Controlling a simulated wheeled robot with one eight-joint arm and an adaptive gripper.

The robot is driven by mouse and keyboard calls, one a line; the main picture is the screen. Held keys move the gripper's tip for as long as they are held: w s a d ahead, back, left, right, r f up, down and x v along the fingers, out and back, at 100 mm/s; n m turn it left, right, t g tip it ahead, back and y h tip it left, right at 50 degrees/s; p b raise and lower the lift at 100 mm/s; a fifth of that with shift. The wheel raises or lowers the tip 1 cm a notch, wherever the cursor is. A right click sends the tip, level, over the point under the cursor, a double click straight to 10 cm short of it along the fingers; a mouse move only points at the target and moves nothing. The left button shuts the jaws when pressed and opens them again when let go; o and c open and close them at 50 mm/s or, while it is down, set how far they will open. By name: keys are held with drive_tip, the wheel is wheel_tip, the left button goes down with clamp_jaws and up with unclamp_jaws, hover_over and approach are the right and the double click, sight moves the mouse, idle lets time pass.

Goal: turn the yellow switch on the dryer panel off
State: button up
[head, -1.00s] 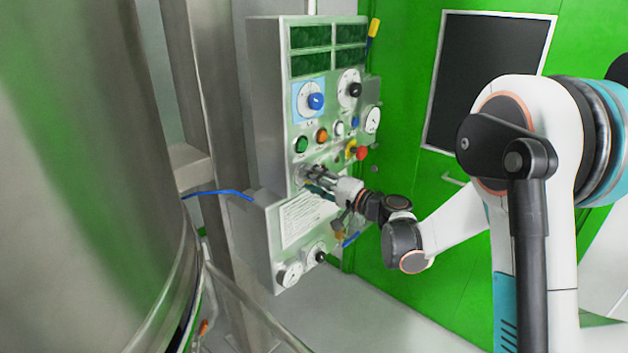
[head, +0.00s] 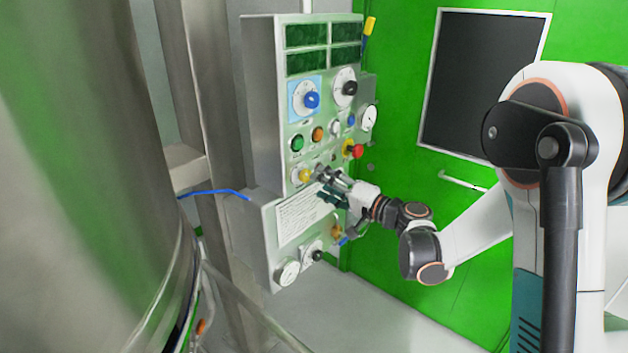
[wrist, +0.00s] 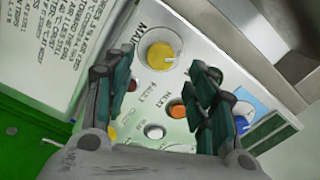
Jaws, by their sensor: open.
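The yellow switch (head: 304,175) is a round knob on a pale dial, low on the grey dryer panel (head: 264,100). In the wrist view the yellow switch (wrist: 160,54) lies beyond the fingertips, roughly midway between them, next to the word "MAIN". A pale line shows on its lower right side. My gripper (head: 325,181) is just right of the switch in the head view, apart from it. In the wrist view my gripper (wrist: 158,80) has its two fingers spread wide with nothing between them.
Above the switch are a green button (head: 298,142), an orange button (head: 318,134), a blue knob (head: 311,100) and a red emergency knob (head: 358,152). A printed plate (head: 302,215) is below. A large steel vessel (head: 90,180) stands at left, a green door (head: 410,170) at right.

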drive_tip(key=v, duration=0.6)
drive_tip(key=shift+s+d, duration=0.2)
drive_tip(key=shift+d, duration=0.05)
drive_tip(key=s+a+n+g+h, duration=0.2)
drive_tip(key=s+n+g+h, duration=0.3)
drive_tip(key=s, duration=0.9)
drive_tip(key=s+d+h, duration=0.4)
drive_tip(key=s, duration=0.4)
drive_tip(key=s+d+f+h, duration=0.1)
drive_tip(key=s+d+h, duration=0.2)
drive_tip(key=s, duration=0.6)
drive_tip(key=shift+s+d+f+g+h, duration=0.3)
drive_tip(key=shift+d+h, duration=0.1)
drive_tip(key=shift+d, duration=0.6)
